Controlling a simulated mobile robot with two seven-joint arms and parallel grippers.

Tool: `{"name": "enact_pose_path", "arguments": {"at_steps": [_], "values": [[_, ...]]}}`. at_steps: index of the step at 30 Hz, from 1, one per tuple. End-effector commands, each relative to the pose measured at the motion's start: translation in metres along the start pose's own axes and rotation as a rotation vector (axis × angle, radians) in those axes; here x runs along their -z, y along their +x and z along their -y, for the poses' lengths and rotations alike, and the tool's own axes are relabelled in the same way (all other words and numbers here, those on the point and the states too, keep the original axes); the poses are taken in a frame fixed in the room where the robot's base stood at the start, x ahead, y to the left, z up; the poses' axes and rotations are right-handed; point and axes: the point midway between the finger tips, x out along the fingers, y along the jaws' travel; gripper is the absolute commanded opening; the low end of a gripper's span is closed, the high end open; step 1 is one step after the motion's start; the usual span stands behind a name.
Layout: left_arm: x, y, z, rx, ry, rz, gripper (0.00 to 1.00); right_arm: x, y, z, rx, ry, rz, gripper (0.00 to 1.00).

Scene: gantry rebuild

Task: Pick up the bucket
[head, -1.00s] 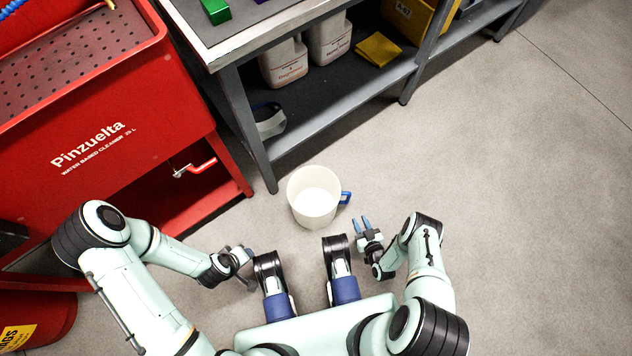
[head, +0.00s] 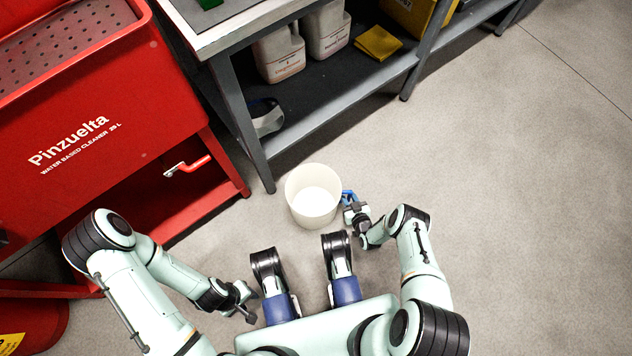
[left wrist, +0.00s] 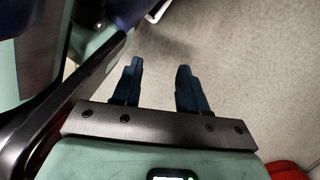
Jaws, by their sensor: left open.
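A white bucket (head: 313,196) stands upright on the floor in front of me, with its open top towards the head camera.
A red parts washer (head: 110,150) stands at the left, with a red lever handle (head: 190,165). A grey workbench (head: 330,110) with white jugs (head: 280,55) and a yellow cloth (head: 378,43) on its lower shelf is behind the bucket. Floor at the right is clear.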

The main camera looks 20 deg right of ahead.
Motion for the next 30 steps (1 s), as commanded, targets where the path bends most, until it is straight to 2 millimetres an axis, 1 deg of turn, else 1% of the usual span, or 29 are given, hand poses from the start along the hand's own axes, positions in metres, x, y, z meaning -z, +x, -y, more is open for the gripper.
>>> {"name": "enact_pose_path", "arguments": {"at_steps": [6, 7, 8, 9, 23, 26, 29, 30], "values": [[-0.001, 0.000, 0.001, 0.002, -0.001, 0.003, 0.43, 0.000, 0.001, 0.000, 0.000, 0.001, 0.001, 0.29], [-0.001, 0.000, 0.001, 0.001, -0.001, 0.003, 0.43, 0.000, 0.001, 0.000, 0.000, 0.001, 0.001, 0.23], [-0.001, 0.000, 0.001, 0.001, -0.001, 0.003, 0.43, 0.000, 0.001, 0.000, 0.000, 0.001, 0.001, 0.13], [-0.001, 0.000, 0.001, 0.001, -0.001, 0.003, 0.43, 0.000, 0.001, 0.000, 0.000, 0.001, 0.001, 0.00], [0.002, -0.002, -0.002, -0.004, 0.003, -0.008, 0.43, 0.004, 0.000, 0.000, 0.000, 0.002, -0.002, 0.00], [0.007, -0.006, -0.006, -0.013, 0.010, -0.029, 0.43, 0.011, -0.003, 0.000, 0.000, 0.001, -0.002, 0.00], [0.016, -0.015, -0.014, -0.029, 0.022, -0.066, 0.43, 0.024, -0.008, 0.000, 0.000, 0.002, -0.002, 0.00], [0.021, -0.020, -0.019, -0.038, 0.029, -0.089, 0.43, 0.032, -0.011, 0.000, -0.001, 0.002, -0.003, 0.00]]}}
